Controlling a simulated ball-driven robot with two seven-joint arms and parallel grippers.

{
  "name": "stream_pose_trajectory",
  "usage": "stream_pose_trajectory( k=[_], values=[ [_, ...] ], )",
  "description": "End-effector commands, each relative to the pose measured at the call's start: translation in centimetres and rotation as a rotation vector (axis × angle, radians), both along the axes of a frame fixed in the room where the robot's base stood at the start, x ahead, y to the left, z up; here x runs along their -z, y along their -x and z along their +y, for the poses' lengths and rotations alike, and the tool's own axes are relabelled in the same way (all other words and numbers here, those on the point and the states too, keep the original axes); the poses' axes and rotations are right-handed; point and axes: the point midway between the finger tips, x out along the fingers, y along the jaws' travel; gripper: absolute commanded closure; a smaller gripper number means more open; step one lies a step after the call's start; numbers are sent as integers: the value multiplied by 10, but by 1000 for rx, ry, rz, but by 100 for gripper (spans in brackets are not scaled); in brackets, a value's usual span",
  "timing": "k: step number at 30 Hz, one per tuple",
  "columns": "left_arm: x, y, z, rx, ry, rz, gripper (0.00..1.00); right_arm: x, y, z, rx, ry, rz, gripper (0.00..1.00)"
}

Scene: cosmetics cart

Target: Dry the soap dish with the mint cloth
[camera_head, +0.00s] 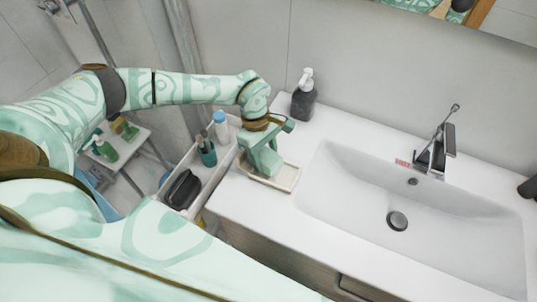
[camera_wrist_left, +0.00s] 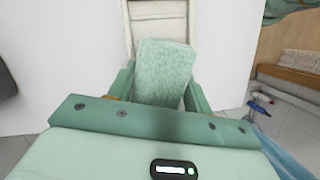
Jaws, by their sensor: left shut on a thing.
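The soap dish (camera_head: 288,182) is a cream rectangular tray on the white counter, at the left of the sink. It also shows at the top of the left wrist view (camera_wrist_left: 139,25). My left gripper (camera_head: 264,165) is over the dish, pointing down. It is shut on the mint cloth (camera_wrist_left: 164,72), a folded speckled green piece between the fingers in the left wrist view. The cloth overlaps the dish there and hides part of it. I cannot tell whether they touch. My right gripper is not in view.
A dark pump bottle (camera_head: 304,96) stands behind the dish. The sink (camera_head: 360,192) with its tap (camera_head: 438,145) is to the right. At the left, the cart tray (camera_head: 221,167) holds a black case (camera_head: 182,190), a teal cup (camera_head: 208,155) and a blue-capped bottle (camera_head: 221,128).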

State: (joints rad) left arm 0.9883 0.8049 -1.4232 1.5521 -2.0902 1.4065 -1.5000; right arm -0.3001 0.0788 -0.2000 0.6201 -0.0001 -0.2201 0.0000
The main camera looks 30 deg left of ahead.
Motion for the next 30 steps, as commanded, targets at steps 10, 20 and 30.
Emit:
stream_pose_trajectory(
  k=[10, 20, 30],
  values=[
    [5, 0, -2, 0, -1, 1, 86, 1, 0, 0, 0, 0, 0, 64],
    [1, 0, -16, 2, -1, 1, 86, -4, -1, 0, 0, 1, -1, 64],
    [-39, -2, -15, 0, -1, -4, 86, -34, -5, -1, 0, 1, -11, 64]
  ],
)
